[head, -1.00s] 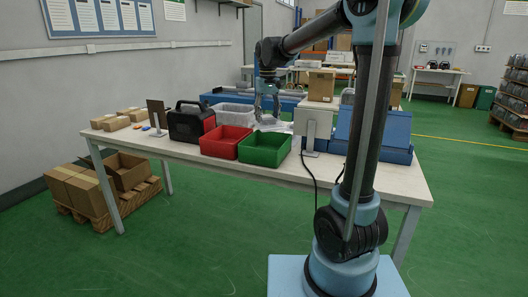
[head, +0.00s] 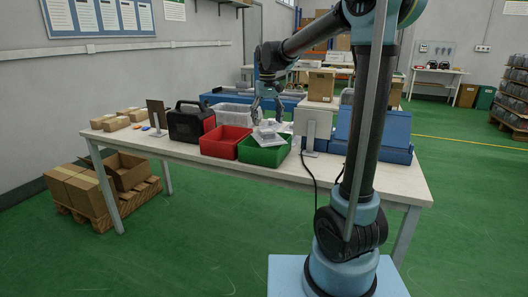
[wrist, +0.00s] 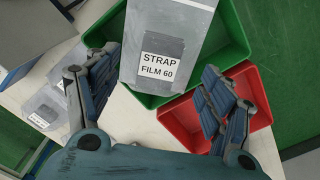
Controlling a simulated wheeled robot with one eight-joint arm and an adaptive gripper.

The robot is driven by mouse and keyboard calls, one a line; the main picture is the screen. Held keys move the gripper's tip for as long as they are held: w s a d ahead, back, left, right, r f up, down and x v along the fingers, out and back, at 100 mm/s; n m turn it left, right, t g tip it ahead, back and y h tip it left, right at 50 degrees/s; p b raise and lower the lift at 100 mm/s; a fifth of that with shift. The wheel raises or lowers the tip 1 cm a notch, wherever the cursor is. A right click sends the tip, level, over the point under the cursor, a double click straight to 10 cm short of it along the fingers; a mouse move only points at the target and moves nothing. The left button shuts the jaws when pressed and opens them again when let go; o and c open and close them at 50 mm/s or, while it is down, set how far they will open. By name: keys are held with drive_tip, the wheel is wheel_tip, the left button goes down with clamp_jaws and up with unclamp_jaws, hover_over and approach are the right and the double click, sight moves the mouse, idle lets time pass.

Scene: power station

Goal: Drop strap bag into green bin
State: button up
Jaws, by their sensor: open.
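The strap bag is a clear bag with a dark patch and a white label reading "STRAP FILM 60" (wrist: 165,20). It lies just past my open fingertips in the wrist view and covers part of the green bin (wrist: 237,42). In the head view the bag (head: 268,138) is over the green bin (head: 264,158), at its opening and back rim; I cannot tell whether it rests there or is falling. My gripper (head: 267,108) is just above and behind the bag, pointing down. In the wrist view my gripper (wrist: 158,65) has its fingers spread wide, one each side of the bag's lower end.
A red bin (head: 222,146) adjoins the green bin on the left. A clear bin (head: 233,115) stands behind it. Another clear bag (wrist: 45,108) lies on the table. A grey panel (head: 318,122) on a stand and a cardboard box (head: 321,86) are on the right.

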sight(268, 131)
wheel_tip(268, 131, up, 12)
idle(0.6)
drive_tip(key=shift+d+f, duration=0.1)
drive_tip(key=s+d+f+m, duration=0.1)
drive_tip(key=s+d+f, duration=0.4)
drive_tip(key=s+d, duration=0.4)
drive_tip(key=s+d+f+m+t, duration=0.1)
drive_tip(key=s+d+f, duration=0.5)
drive_tip(key=s+f, duration=0.5)
drive_tip(key=s+d+f+m+t, duration=0.1)
drive_tip(key=s+d+f+m, duration=0.1)
drive_tip(key=s+d+f, duration=0.4)
drive_tip(key=s+f, duration=0.5)
drive_tip(key=f, duration=0.2)
drive_tip(key=shift+s+f, duration=0.3)
drive_tip(key=shift+f, duration=0.05)
drive_tip(key=shift+d, duration=0.1)
drive_tip(key=shift+w+f, duration=0.2)
drive_tip(key=shift+w, duration=0.25)
